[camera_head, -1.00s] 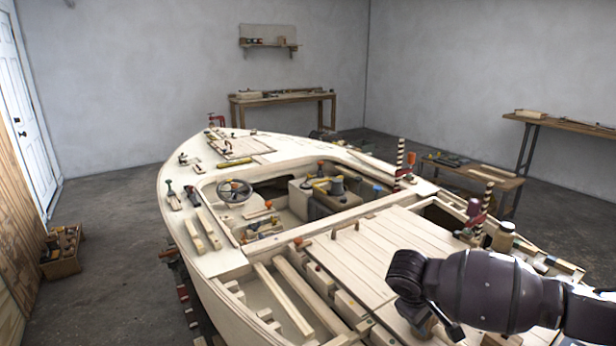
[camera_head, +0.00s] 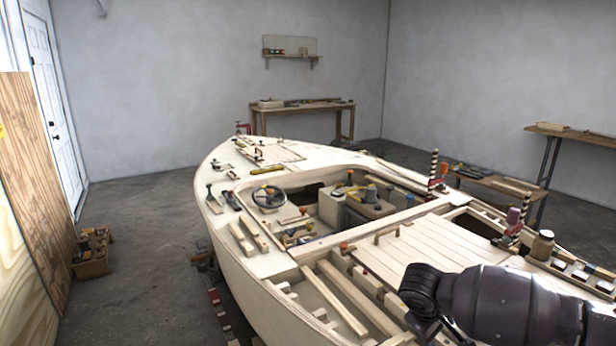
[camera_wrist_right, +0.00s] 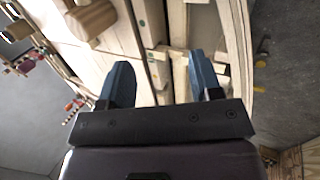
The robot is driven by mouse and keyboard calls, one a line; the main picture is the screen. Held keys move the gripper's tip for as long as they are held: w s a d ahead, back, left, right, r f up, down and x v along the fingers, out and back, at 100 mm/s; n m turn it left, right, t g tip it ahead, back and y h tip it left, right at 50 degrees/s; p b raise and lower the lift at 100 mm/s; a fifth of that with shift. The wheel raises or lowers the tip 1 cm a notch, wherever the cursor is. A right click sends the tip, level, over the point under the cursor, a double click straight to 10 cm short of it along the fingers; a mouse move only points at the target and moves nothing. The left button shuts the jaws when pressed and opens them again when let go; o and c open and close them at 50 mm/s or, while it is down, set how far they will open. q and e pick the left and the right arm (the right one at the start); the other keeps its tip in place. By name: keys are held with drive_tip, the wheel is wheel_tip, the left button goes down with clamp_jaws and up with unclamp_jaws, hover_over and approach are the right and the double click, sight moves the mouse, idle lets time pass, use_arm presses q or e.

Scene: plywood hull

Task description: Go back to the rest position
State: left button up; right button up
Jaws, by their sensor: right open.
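My right arm comes in from the right edge of the head view, dark and bulky, over the near right part of the plywood boat hull (camera_head: 240,262). In the right wrist view my right gripper (camera_wrist_right: 162,80) has its two blue fingers spread apart with nothing between them. The hull's pale timbers show beyond the fingers. In the head view the right fingertips are hidden or too low to make out. My left gripper is not in any view.
A wooden crate of tools (camera_head: 92,262) stands on the floor at left, near plywood sheets (camera_head: 38,190). Workbenches stand at the back wall (camera_head: 300,106) and at right (camera_head: 575,132). Striped clamps rise from the hull.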

drive_tip(key=w+a+r+n+t+y, duration=0.2)
drive_tip(key=w+a+t+y, duration=0.1)
drive_tip(key=w+a+t, duration=0.15)
drive_tip(key=s+a+r+n+t+y, duration=0.1)
drive_tip(key=a+r+n+t+y, duration=0.1)
drive_tip(key=a+y, duration=0.3)
drive_tip(key=s+a+r+n+t+y, duration=0.1)
drive_tip(key=a+r+t+y, duration=0.2)
drive_tip(key=a, duration=0.5)
drive_tip(key=s+d+f+m+h, duration=0.2)
drive_tip(key=s+d+f, duration=0.4)
drive_tip(key=s, duration=0.4)
drive_tip(key=s+d+f+m+h, duration=0.2)
drive_tip(key=s+d+f+m, duration=0.3)
drive_tip(key=s+f, duration=0.4)
drive_tip(key=s+d+f+m+h, duration=0.2)
drive_tip(key=s+d+f, duration=0.5)
drive_tip(key=s, duration=0.4)
drive_tip(key=shift+d+f+m, duration=0.3)
drive_tip(key=shift+f+m, duration=0.4)
